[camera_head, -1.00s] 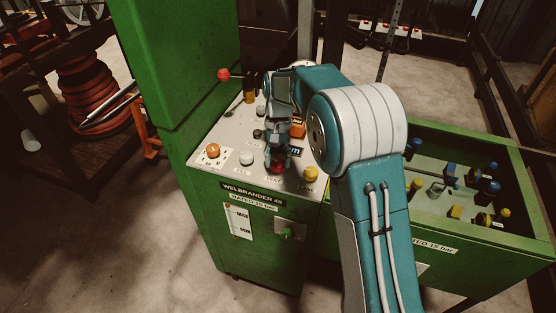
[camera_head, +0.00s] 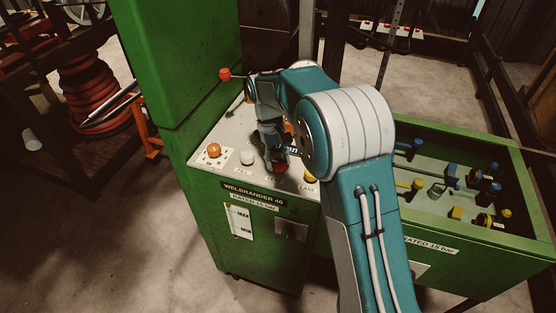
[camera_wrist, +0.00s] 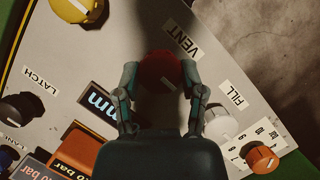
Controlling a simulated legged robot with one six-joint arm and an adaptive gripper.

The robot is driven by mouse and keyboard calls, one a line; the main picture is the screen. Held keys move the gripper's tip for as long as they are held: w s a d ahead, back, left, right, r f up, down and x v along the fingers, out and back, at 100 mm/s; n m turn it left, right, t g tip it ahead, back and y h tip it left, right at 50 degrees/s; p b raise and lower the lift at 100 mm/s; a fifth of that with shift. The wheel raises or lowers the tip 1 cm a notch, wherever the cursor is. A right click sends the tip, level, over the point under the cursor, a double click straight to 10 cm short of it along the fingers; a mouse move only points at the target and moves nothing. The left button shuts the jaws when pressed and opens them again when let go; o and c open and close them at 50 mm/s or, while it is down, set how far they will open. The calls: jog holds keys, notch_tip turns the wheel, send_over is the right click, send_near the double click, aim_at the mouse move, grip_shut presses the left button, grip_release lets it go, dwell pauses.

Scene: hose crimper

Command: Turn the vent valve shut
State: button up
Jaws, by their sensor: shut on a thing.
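The vent valve is a red knob (camera_wrist: 160,72) beside the VENT label (camera_wrist: 183,42) in the wrist view. My gripper (camera_wrist: 160,78) is shut on it, with one finger on each side. In the head view the red knob (camera_head: 280,168) shows only in part, below my gripper (camera_head: 275,157), near the front edge of the green machine's sloped panel (camera_head: 228,152). Its marking cannot be made out, so I cannot tell how far it is turned.
A white FILL knob (camera_wrist: 220,123) sits close to my right finger. An orange knob (camera_wrist: 261,157) lies beyond it. A yellow knob (camera_wrist: 78,8) and a black LATCH knob (camera_wrist: 22,112) are on the left. A green bin (camera_head: 480,240) of fittings stands right of the machine.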

jog(key=o, duration=1.1)
jog(key=shift+f, duration=0.1)
jog(key=shift+o, duration=0.2)
jog(key=shift+a, duration=0.1)
jog(key=v, duration=1.2)
